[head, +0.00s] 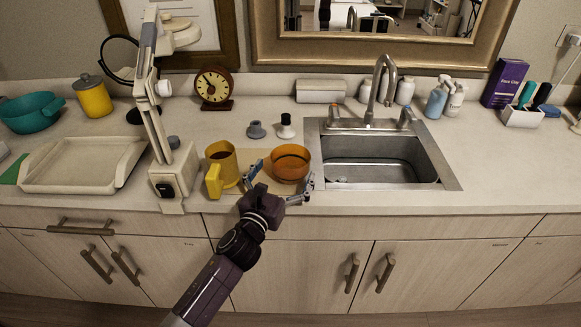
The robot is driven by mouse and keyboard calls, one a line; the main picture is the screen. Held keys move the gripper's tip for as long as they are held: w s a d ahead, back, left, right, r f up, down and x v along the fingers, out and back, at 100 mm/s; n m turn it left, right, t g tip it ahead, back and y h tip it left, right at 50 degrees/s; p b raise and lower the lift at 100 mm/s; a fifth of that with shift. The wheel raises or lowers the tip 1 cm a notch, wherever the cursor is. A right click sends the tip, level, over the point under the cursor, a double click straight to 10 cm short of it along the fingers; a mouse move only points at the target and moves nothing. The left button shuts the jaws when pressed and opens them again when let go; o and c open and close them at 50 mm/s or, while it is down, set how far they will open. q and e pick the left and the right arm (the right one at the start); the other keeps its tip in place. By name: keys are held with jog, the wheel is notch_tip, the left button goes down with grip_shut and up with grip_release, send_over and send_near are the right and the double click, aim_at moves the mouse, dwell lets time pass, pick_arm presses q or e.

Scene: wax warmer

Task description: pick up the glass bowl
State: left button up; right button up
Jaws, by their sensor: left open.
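An orange, see-through glass bowl (290,164) stands upright on a tan mat (253,156) on the counter, just left of the sink. My left gripper (283,172) is at the bowl's near side, with its fingers spread wide. One finger is left of the bowl and the other is at its right front. The gripper is open and holds nothing; I cannot tell whether a finger touches the bowl. My right gripper is not in view.
A yellow mug (221,167) stands close left of the gripper. Two small stoppers (286,127) stand behind the bowl. The sink (375,160) is to the right. A beige tray (80,166) lies at left.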

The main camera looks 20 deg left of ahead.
aim_at(297, 150)
pick_arm(q)
jog(key=w, duration=0.3)
jog(key=shift+w, duration=0.4)
jog(key=shift+w+d, duration=0.1)
jog(key=shift+w, duration=0.1)
jog(key=c, duration=1.5)
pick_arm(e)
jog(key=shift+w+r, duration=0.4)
